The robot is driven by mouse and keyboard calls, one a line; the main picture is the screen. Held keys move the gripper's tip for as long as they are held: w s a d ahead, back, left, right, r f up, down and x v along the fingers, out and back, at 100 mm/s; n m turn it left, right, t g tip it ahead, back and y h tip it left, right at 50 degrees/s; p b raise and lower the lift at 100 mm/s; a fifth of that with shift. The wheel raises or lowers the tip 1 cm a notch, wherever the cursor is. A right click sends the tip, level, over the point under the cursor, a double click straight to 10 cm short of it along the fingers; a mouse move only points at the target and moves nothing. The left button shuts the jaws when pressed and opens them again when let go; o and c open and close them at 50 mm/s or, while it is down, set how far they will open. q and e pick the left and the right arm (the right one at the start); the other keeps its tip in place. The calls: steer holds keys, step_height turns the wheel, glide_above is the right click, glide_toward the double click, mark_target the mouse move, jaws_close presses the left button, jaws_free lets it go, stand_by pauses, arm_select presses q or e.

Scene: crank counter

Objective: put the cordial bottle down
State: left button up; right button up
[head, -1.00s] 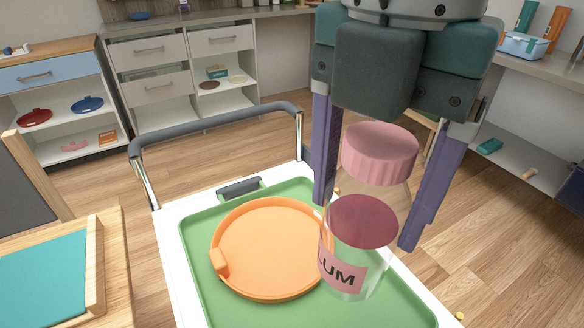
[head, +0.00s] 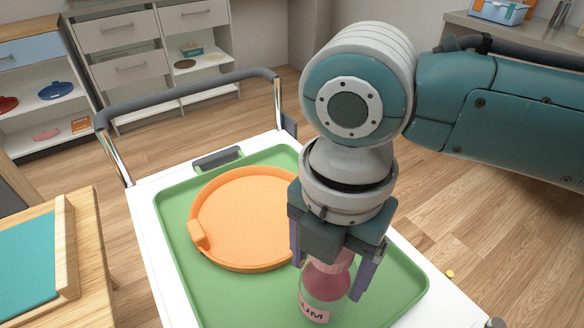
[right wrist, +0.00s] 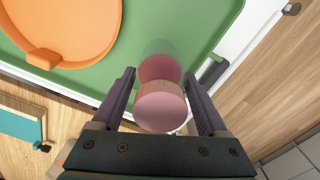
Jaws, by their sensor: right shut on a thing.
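The cordial bottle (head: 318,296) is clear with dark pink cordial, a pink label ending in "UM" and a ribbed pink cap. My right gripper (head: 330,264) comes down from above and is shut on it near the cap, which it partly hides. The bottle is about upright over the front part of the green tray (head: 400,287); I cannot tell whether its base touches the tray. In the right wrist view the pink cap (right wrist: 160,108) lies between the fingers (right wrist: 158,80), with the green surface below. My left gripper is not in view.
A round orange dish (head: 240,220) with a raised rim lies on the tray, left of the bottle. The tray sits on a white trolley (head: 147,240) with a grey handle rail (head: 190,97). Green tray surface is free to the bottle's right. A wooden table stands left.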

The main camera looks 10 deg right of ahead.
steer(key=shift+f, duration=0.7)
